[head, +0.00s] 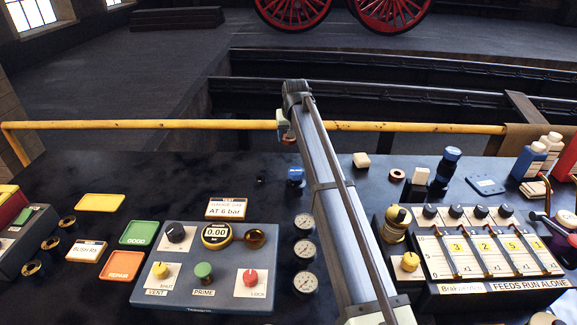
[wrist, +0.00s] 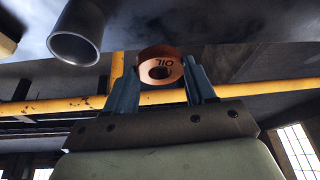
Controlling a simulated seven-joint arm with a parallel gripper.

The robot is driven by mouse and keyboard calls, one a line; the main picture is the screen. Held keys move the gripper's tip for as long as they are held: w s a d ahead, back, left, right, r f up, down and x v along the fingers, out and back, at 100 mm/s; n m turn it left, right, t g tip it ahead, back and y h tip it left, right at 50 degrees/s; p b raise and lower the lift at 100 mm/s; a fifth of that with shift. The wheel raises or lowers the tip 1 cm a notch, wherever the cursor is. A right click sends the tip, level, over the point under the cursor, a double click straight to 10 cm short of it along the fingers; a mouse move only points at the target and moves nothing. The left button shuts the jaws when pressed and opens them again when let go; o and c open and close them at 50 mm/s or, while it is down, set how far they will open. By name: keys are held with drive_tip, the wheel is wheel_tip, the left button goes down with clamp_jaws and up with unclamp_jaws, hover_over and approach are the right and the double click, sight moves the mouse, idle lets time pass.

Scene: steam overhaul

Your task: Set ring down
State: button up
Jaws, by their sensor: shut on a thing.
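In the wrist view a copper-brown ring (wrist: 160,55), marked OIL, sits between the two blue-grey fingers of my gripper (wrist: 162,74). The fingers are shut on its sides and its hole shows. In the head view my gripper (head: 285,126) is at the far end of the arm, by the yellow rail and beyond the bench's back edge in the picture. Only a small reddish-brown patch shows there, and its height above the bench is hard to tell. Another brown ring (head: 397,175) lies on the dark bench (head: 335,170), right of the arm.
A yellow rail (head: 130,124) runs behind the bench. Gauges (head: 304,250) stand beside the arm. A blue control panel (head: 205,285) is on the left, with green GOOD (head: 139,233) and orange REPAIR (head: 122,266) pads. Dark bench is clear at the back left.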

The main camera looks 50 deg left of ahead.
drive_tip(key=shift+w+d, duration=0.35)
drive_tip(key=shift+w, duration=0.15)
drive_tip(key=n, duration=0.3)
approach(288, 164)
drive_tip(key=shift+g, duration=0.3)
drive_tip(key=shift+w+x, duration=0.2)
drive_tip(key=shift+x, duration=1.3)
drive_tip(key=shift+w+x, duration=0.15)
drive_tip(key=shift+x, duration=1.4)
drive_tip(key=o, duration=1.2)
drive_tip(key=v, duration=1.2)
drive_tip(key=shift+d, duration=0.2)
